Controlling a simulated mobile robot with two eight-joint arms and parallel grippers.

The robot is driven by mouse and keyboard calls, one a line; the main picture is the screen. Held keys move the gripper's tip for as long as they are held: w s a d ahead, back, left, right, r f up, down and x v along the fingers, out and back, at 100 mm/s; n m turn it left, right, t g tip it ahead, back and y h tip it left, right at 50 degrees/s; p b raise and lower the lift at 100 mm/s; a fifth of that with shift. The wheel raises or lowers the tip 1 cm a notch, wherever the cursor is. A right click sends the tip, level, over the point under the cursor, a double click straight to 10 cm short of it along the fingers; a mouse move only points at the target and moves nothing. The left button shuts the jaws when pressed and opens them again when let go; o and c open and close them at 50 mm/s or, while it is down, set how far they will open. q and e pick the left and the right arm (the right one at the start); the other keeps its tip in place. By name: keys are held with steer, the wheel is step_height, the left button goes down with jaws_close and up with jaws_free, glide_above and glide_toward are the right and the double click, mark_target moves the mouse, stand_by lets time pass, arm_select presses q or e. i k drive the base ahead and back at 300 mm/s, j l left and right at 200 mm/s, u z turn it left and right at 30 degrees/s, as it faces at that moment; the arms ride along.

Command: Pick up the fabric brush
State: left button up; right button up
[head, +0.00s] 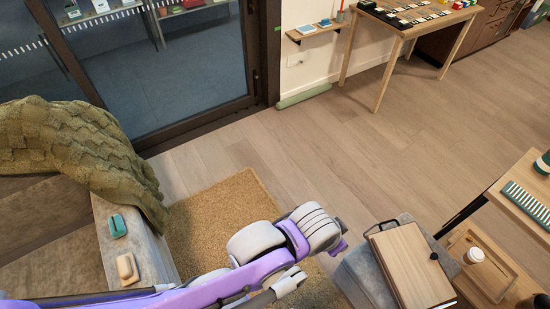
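Two small hand-sized things lie on the grey sofa arm (146,244) at the left. One is a green block-like thing (117,226) with a dark top. The other is a tan, rounded thing (126,268) nearer to me. Either could be the fabric brush; I cannot tell which, as no bristles show clearly. My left arm, purple and grey, reaches in from the lower left across the rug. Its gripper (339,247) is at the arm's far end, well to the right of both things and apart from them. Its fingers are too small and turned away to read. My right gripper is not in view.
A green knitted blanket (75,150) drapes over the sofa. A shag rug (225,215) lies beside it. At the right, a wooden board (412,265) rests on a grey seat, near a shelf with a white cup (474,256). The wooden floor (400,150) beyond is clear.

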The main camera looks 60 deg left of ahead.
mark_target(127, 270)
steer(key=u, duration=4)
steer(key=k, duration=0.25)
